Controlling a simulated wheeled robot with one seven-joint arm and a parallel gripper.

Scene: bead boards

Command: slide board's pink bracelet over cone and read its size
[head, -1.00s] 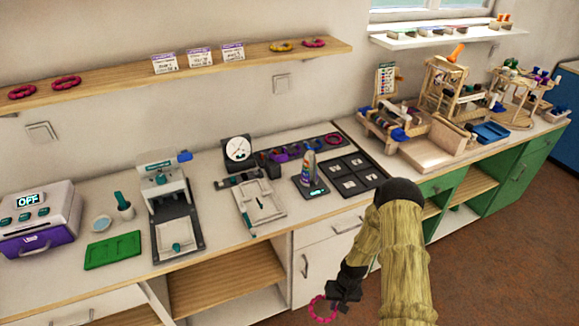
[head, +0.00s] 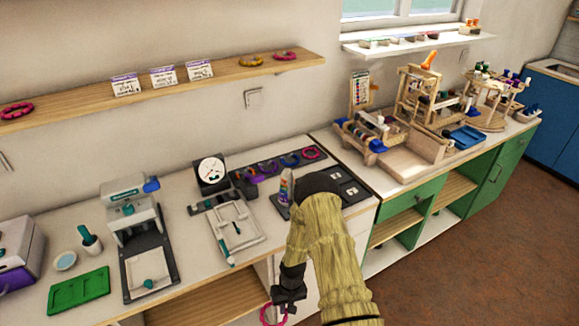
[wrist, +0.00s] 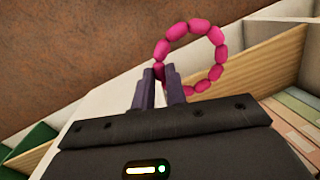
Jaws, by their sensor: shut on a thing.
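My gripper (head: 288,300) is shut on a pink bead bracelet (head: 263,314), low in front of the counter. In the wrist view my gripper's two dark fingertips (wrist: 165,72) pinch one edge of the bracelet (wrist: 176,31), and the open ring stands out beyond them. A striped cone (head: 284,188) stands upright on a dark base on the counter, just left of my arm, well above and apart from the bracelet. A dark board (head: 268,160) behind it carries blue and purple ring-like pieces and a pink ring (head: 311,153) at its right end. The cone's base is partly hidden by my arm.
A dial device (head: 211,172) and a white tray (head: 238,228) stand left of the cone. A black panel with square cells (head: 352,190) lies partly behind my arm. Wooden stands (head: 425,95) fill the right counter. More bracelets lie on the wall shelf (head: 190,85).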

